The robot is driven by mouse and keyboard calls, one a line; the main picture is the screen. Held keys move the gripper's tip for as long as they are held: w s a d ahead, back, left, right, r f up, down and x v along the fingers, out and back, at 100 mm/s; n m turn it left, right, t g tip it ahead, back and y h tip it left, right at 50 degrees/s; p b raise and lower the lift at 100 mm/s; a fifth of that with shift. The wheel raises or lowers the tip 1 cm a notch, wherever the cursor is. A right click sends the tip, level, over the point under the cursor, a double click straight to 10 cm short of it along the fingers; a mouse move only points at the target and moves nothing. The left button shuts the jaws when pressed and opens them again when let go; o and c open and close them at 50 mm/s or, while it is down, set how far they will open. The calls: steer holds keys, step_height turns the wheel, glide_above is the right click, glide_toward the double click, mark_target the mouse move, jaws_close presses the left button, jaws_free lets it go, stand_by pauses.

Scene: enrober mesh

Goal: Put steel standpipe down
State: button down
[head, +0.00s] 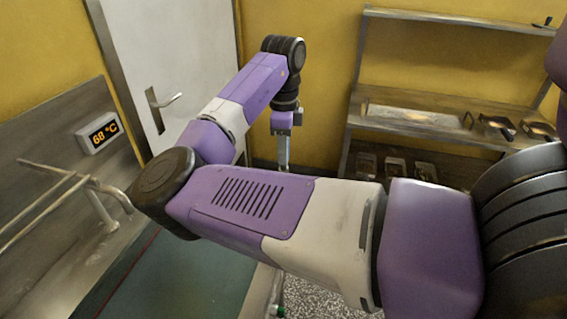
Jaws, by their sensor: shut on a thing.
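My gripper (284,124) is beyond my bent arm, near the middle of the head view, pointing down. It is shut on a slim, pale, shiny upright piece, which looks like the steel standpipe (283,152). The standpipe hangs below the jaws, and its lower part is hidden behind my forearm. I cannot see whether its lower end touches anything.
A steel counter or machine with a dark teal surface (175,275) and metal rails (60,190) is at lower left. A wall display (98,133) reads 68 °C. A white door (172,60) stands behind. Shelves (440,115) with metal trays are at right. Speckled floor shows below my arm.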

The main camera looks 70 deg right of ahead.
mark_target(283, 168)
steer(key=shift+f+p, duration=0.3)
steer(key=shift+f, duration=2.25)
steer(key=c, duration=1.2)
jaws_free()
steer(key=shift+o, duration=0.2)
steer(key=shift+r, duration=0.1)
step_height(283, 168, up, 12)
steer(key=shift+r+b, duration=0.15)
steer(key=shift+b, duration=0.85)
